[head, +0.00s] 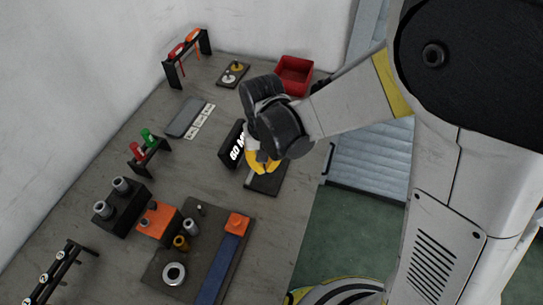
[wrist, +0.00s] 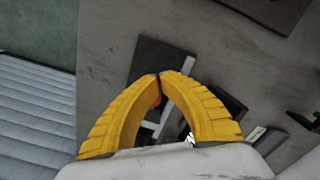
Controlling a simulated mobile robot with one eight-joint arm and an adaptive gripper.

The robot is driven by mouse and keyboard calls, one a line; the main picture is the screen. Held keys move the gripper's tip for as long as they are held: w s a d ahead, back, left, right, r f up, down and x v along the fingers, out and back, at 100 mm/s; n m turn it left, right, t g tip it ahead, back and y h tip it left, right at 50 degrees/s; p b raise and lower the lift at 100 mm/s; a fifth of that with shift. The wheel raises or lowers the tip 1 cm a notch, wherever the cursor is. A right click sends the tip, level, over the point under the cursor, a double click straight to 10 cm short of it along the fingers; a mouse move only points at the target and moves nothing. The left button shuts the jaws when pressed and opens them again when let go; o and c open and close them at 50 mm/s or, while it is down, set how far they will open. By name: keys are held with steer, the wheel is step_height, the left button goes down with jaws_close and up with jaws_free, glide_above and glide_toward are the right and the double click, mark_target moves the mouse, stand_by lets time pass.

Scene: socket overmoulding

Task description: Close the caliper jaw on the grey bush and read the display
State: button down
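My gripper (head: 262,168) has yellow fingers and is over a dark base plate (head: 268,184) near the bench's right edge. In the wrist view the fingertips (wrist: 160,75) meet or nearly meet. A small orange-red part (wrist: 156,99) shows behind them; I cannot tell whether they touch it. Grey bars, probably the caliper (wrist: 150,127), lie over the dark plate (wrist: 150,62). A black panel with white letters "GO M" (head: 234,148) stands beside the gripper, partly hidden. I cannot make out a grey bush at the caliper; a grey cylinder (head: 190,227) stands near the orange block.
A blue-and-orange fixture (head: 228,258) with a steel ring (head: 173,273) and a brass bush (head: 181,243) is at the front. Black racks hold red and green tools (head: 146,141). A red bin (head: 294,74) stands at the back. Bare bench lies left of the panel.

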steer(key=shift+f+b, duration=1)
steer(key=shift+f, duration=0.25)
steer(key=shift+w+d, duration=0.3)
steer(key=shift+w, duration=0.6)
steer(key=shift+w+d, duration=0.3)
steer(key=shift+w, duration=0.6)
stand_by(0.6)
steer(key=shift+s, duration=0.15)
steer(key=shift+s+a, duration=0.2)
steer(key=shift+s, duration=0.25)
steer(key=shift+r+p, duration=2.85)
steer(key=shift+r, duration=1.25)
steer(key=shift+d, duration=0.1)
steer(key=s+d+r+m+t, duration=0.1)
steer(key=s+d+r+t, duration=0.2)
steer(key=d+r, duration=0.4)
steer(key=s+d+r+m+t, duration=0.1)
steer(key=s+d+r+t, duration=0.3)
steer(key=d, duration=0.9)
steer(key=v, duration=0.4)
steer(key=shift+r, duration=0.25)
